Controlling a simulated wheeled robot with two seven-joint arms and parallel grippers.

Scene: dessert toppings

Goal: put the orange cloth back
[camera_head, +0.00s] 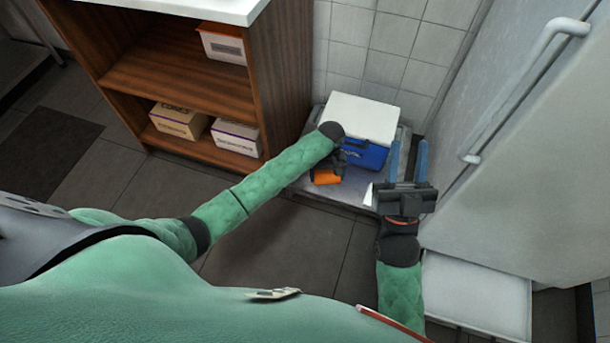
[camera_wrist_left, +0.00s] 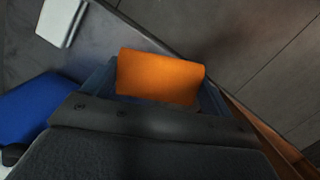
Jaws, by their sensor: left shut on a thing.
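The orange cloth (camera_head: 326,176) is low in front of a blue cooler with a white lid (camera_head: 360,118). My left gripper (camera_head: 332,167) is shut on the cloth, at the front left of the cooler. In the left wrist view the cloth (camera_wrist_left: 160,76) sits between the two fingers of my left gripper (camera_wrist_left: 158,90), above a grey surface. Whether the cloth touches that surface I cannot tell. My right gripper (camera_head: 407,160) is open and empty, to the right of the cooler, its fingers pointing away from me.
The cooler stands on a low grey platform (camera_head: 347,193) by the tiled wall. A wooden shelf unit (camera_head: 285,75) with several boxes is on the left. A large grey door with a handle (camera_head: 490,135) is on the right. A small white item (camera_wrist_left: 60,20) lies on the platform.

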